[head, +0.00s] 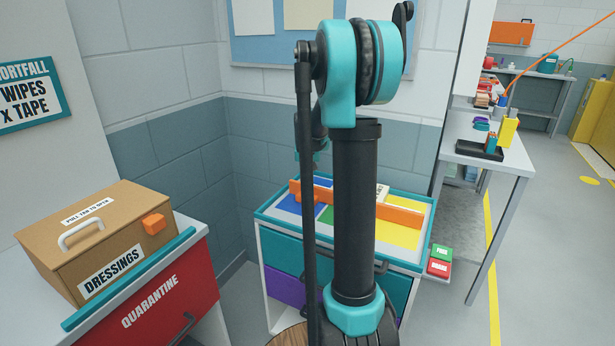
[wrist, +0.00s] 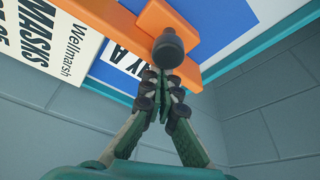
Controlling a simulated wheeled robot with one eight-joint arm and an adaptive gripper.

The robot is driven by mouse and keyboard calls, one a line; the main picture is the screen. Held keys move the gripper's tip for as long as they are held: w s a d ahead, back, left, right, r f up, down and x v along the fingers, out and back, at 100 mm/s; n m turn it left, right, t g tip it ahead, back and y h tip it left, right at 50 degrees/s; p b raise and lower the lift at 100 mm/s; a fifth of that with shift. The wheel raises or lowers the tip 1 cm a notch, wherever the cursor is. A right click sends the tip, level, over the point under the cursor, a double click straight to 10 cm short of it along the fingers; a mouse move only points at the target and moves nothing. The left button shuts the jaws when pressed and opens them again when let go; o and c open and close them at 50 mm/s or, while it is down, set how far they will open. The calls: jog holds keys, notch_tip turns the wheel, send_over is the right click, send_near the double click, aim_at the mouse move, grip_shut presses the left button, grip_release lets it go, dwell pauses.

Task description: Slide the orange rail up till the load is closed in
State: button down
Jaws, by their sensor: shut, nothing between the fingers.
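The orange rail (head: 400,213) lies across the teal-edged cart top (head: 262,212), over blue, green and yellow panels. Its left end shows beside my arm; my arm hides its middle. In the wrist view the orange rail (wrist: 185,72) carries a dark round knob (wrist: 168,48). A white load pack (wrist: 45,45) printed "MASKS" and "Wellmarsh" lies beside the rail at the upper left. A small white piece (head: 382,192) shows behind the rail in the head view. My gripper (wrist: 163,84) is shut and empty, its tips close below the knob; contact is unclear.
A cardboard "DRESSINGS" box (head: 98,245) stands on the red quarantine cabinet (head: 170,300) at left. Red and green small boxes (head: 439,261) sit at the cart's right side. Walls close in the corner behind the cart. A workbench (head: 490,160) stands at right, with open floor beyond.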

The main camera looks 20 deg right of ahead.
jog(key=shift+s+a, duration=0.4)
jog(key=shift+s, duration=0.25)
jog(key=shift+w, duration=0.15)
